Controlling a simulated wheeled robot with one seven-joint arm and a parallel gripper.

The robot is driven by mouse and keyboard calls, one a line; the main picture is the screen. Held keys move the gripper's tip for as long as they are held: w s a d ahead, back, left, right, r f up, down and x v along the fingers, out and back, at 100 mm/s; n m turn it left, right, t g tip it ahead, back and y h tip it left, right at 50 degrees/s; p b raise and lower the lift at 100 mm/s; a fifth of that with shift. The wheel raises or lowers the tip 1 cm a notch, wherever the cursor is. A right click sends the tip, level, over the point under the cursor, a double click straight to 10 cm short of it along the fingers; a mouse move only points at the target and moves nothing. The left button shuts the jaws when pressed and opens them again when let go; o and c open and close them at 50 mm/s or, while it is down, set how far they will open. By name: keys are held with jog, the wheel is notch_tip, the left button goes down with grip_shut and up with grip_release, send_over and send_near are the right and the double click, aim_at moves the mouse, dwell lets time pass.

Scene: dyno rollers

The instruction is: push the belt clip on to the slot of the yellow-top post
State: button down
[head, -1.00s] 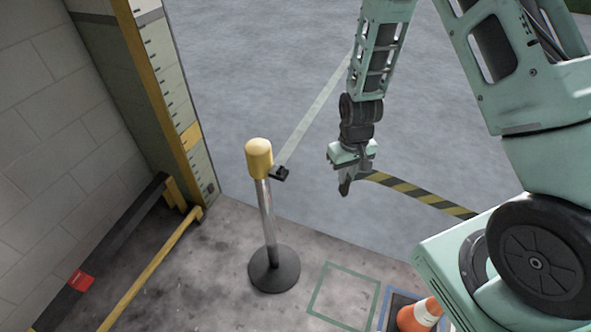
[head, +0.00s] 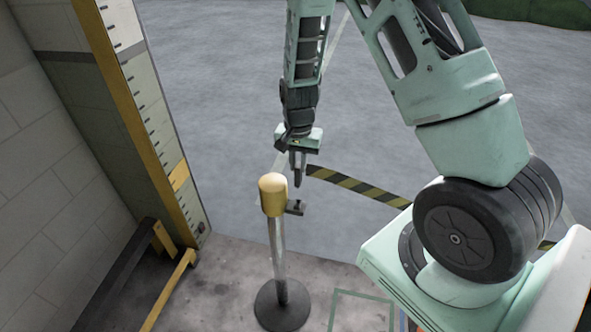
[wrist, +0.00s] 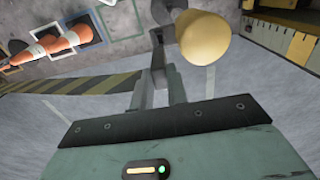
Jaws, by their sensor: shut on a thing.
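The yellow-top post (head: 273,194) stands upright on a round dark base at the lower middle of the head view. Its yellow top (wrist: 204,38) is large and close in the wrist view. A small dark slot bracket (head: 296,208) sticks out from the post's right side, just under the top. My gripper (head: 298,176) points down, just behind and above the bracket, and is shut on the belt clip. In the wrist view my gripper (wrist: 158,88) holds the clip, partly hidden by the fingers. The black-and-yellow belt (head: 358,186) runs off to the right. I cannot tell whether clip and bracket touch.
A wall and a yellow-edged pillar (head: 172,170) are at the left, with a low yellow rail (head: 168,290) in front. Orange cones (wrist: 62,42) stand at the left of the wrist view. The floor behind the post is clear.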

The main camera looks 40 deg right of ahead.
aim_at(298, 184)
jog(key=shift+f+b, duration=2.5)
jog(key=shift+f, duration=0.75)
jog(key=shift+f+b, duration=0.55)
jog(key=shift+f, duration=0.35)
jog(key=c, duration=1.3)
grip_release()
notch_tip(298, 184, up, 18)
jog(key=shift+f+b, duration=0.25)
jog(key=shift+b, duration=1)
jog(key=s+a+n, duration=0.6)
jog(key=s+a, duration=0.2)
jog(key=a, duration=0.3)
jog(key=s+a+n+y+b, duration=0.1)
jog(key=s+a+n, duration=0.6)
jog(key=a, duration=0.4)
jog(key=shift+s+b, duration=0.3)
jog(key=shift+s, duration=0.2)
jog(key=s+n, duration=0.1)
jog(key=s, duration=0.1)
jog(key=s+a+n, duration=0.1)
jog(key=s+n, duration=0.1)
jog(key=s, duration=0.1)
jog(key=s+a+n, duration=0.1)
jog(key=s+n, duration=0.1)
jog(key=s, duration=0.1)
jog(key=shift+s+a+f, duration=0.15)
jog(key=shift+a+f, duration=0.05)
jog(key=shift+f, duration=0.1)
jog(key=shift+c, duration=0.3)
